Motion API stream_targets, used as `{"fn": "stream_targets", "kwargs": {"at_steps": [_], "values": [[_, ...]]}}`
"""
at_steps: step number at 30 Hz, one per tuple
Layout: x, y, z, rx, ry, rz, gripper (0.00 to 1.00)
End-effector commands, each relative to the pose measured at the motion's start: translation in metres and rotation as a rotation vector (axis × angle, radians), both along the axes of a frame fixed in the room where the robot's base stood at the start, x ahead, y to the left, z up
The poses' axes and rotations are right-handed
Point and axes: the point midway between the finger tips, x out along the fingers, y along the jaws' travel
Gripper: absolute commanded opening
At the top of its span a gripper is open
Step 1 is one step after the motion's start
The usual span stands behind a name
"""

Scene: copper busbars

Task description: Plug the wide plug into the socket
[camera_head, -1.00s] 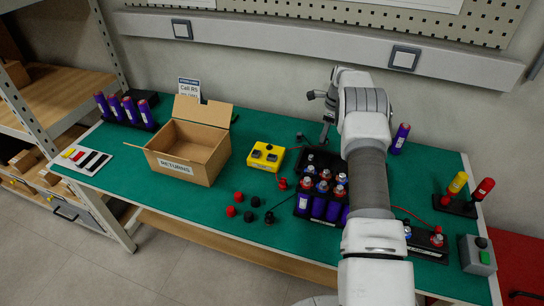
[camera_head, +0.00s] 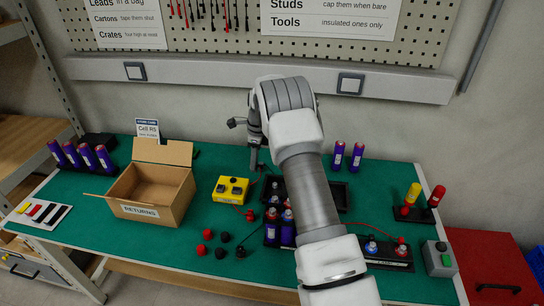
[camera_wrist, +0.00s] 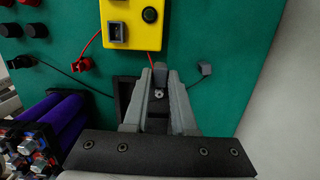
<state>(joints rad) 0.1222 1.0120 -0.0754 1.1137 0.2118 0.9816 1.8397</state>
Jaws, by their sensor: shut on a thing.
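My gripper (camera_wrist: 157,100) points down over the green bench mat, and its fingers are closed around a small grey part with a round metal end (camera_wrist: 159,93). I cannot tell whether this part is the wide plug. A thin red lead runs from the yellow box (camera_wrist: 131,35) toward the fingertips. The box also shows in the head view (camera_head: 231,190), just left of my gripper (camera_head: 254,165). A dark square socket-like fitting (camera_wrist: 117,31) and a round green-black button (camera_wrist: 150,15) are on its face. A small grey plug (camera_wrist: 205,69) on a dark lead lies right of the fingers.
Purple cells (camera_head: 280,232) and a black tray (camera_head: 335,193) lie beside and partly under my arm. A red clip (camera_wrist: 82,65) is left of the fingers. An open carton (camera_head: 150,190) stands left of the box. Red and black caps lie in front.

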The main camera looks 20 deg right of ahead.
Motion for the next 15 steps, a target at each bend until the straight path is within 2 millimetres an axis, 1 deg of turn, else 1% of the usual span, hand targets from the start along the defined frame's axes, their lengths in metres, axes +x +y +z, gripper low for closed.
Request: {"fn": "stream_targets", "kwargs": {"at_steps": [1,3,6,10,15], "values": [[-0.006,0.018,0.009,-0.001,0.000,0.009,0.00],[-0.015,0.036,0.014,-0.001,0.000,0.013,0.00],[-0.025,0.055,0.018,-0.001,0.000,0.017,0.00],[-0.035,0.070,0.021,-0.002,0.000,0.020,0.00],[-0.038,0.076,0.017,-0.002,0.001,0.021,0.00]]}}
